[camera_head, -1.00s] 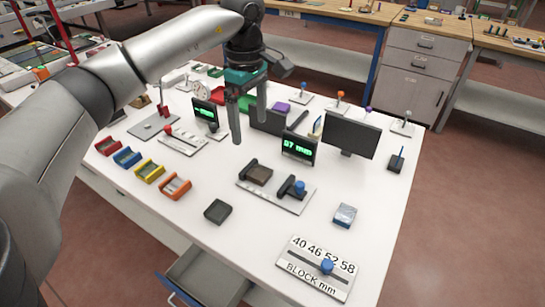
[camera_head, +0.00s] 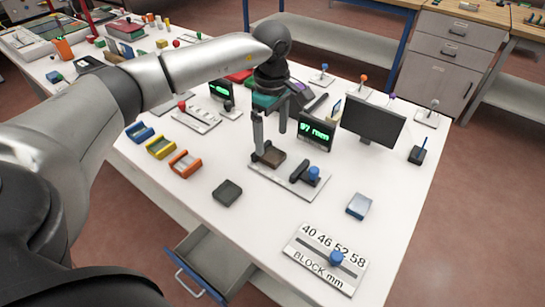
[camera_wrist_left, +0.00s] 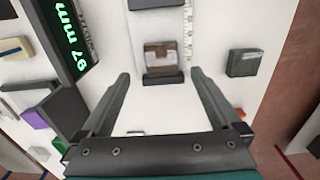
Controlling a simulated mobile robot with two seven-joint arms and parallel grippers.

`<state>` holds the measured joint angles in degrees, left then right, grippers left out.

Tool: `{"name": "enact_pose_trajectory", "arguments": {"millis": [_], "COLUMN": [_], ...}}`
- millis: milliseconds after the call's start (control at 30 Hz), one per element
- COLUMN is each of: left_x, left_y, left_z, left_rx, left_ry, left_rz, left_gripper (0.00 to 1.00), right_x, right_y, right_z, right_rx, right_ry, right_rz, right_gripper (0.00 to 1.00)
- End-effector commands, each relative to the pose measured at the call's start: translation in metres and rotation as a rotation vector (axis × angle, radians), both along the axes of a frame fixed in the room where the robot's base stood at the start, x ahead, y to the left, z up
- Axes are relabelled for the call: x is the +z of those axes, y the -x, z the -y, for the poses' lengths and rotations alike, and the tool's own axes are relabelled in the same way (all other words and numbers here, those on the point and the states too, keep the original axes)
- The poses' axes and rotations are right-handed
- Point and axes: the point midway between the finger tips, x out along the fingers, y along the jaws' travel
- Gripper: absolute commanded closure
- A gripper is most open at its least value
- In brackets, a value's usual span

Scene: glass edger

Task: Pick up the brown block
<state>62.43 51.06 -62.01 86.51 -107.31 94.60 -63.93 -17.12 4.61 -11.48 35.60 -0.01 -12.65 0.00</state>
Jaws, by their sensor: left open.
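The brown block (camera_head: 274,160) sits on a pale measuring gauge (camera_head: 289,185), beside a dark upright jaw. In the left wrist view the brown block (camera_wrist_left: 160,57) lies ahead of the fingers, with a dark bar along its near edge and a ruler strip beside it. My left gripper (camera_head: 270,143) is open and empty, pointing down over the block's end of the gauge. In the left wrist view its fingertips (camera_wrist_left: 160,74) are spread on either side of the block's line, short of it. One finger hides part of the gauge's back. My right gripper is not in view.
A lit green display (camera_head: 316,132) stands close behind the gauge, with a monitor (camera_head: 373,121) to its right. A blue-knobbed slider (camera_head: 313,174) is on the gauge. A dark block (camera_head: 227,193) and coloured trays (camera_head: 185,164) lie left. An open drawer (camera_head: 205,265) juts out in front.

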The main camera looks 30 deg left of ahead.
Motion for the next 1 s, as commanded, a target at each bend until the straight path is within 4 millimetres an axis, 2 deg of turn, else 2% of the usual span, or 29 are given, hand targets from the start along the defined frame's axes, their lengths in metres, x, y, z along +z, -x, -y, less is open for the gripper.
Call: {"name": "enact_pose_trajectory", "arguments": {"millis": [300,533,1000], "left_x": [-0.045,-0.047,-0.046], "left_y": [0.003,0.003,0.003], "left_z": [0.000,0.000,0.000], "left_rx": [0.000,-0.001,0.000], "left_ry": [0.000,0.000,0.001], "left_rz": [-0.002,0.001,0.001], "left_gripper": [0.03,0.03,0.54], "right_x": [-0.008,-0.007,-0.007], "right_y": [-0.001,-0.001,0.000], "right_z": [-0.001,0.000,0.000], "right_rx": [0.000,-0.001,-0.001], "right_ry": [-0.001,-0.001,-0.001], "right_rz": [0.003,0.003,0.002], "right_gripper": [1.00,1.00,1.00]}}
